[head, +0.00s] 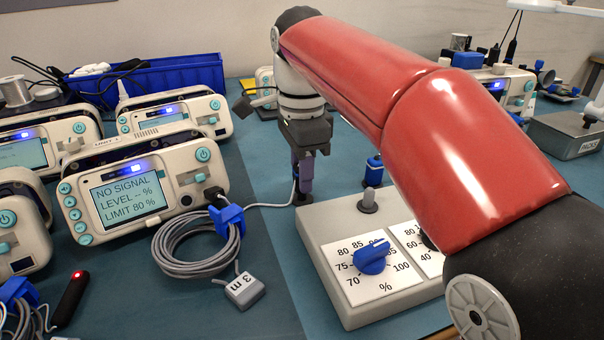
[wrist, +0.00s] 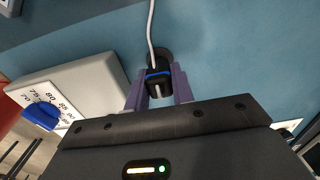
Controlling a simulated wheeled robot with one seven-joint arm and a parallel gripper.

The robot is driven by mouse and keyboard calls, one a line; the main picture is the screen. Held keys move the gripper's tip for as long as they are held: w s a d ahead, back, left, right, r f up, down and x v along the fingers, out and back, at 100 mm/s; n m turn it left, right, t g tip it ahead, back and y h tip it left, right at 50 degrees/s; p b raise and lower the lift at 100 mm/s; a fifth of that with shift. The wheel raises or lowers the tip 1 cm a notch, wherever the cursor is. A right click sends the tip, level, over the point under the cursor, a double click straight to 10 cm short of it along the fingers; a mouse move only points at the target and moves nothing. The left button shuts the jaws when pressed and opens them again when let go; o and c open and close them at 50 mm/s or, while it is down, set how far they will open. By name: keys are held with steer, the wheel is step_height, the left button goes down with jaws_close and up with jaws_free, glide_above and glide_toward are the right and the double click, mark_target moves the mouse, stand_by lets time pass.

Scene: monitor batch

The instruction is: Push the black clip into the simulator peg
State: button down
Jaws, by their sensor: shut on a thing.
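The black clip (wrist: 157,84), with a blue band and a pale cable, is held between the purple fingers of my gripper (wrist: 155,92) in the wrist view. In the head view my gripper (head: 303,180) points down beside the simulator's far left corner; the clip is mostly hidden there. The simulator (head: 335,235) is a pale box with a blue dial, also at left in the wrist view (wrist: 95,82). A dark round thing (wrist: 165,54) shows just beyond the clip.
A monitor (head: 135,200) reads "NO SIGNAL"; a coiled grey cable (head: 190,245) with a "3 m" tag (head: 244,290) lies before it. More monitors stand left. A blue-topped item (head: 374,168) stands behind the peg. My red arm hides the simulator's right part.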

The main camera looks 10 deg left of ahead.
steer(key=shift+r+p, duration=1.65)
steer(key=shift+r, duration=0.05)
steer(key=c, duration=1.8)
jaws_free()
steer(key=c, duration=0.4)
steer(key=c, duration=2.2)
jaws_free()
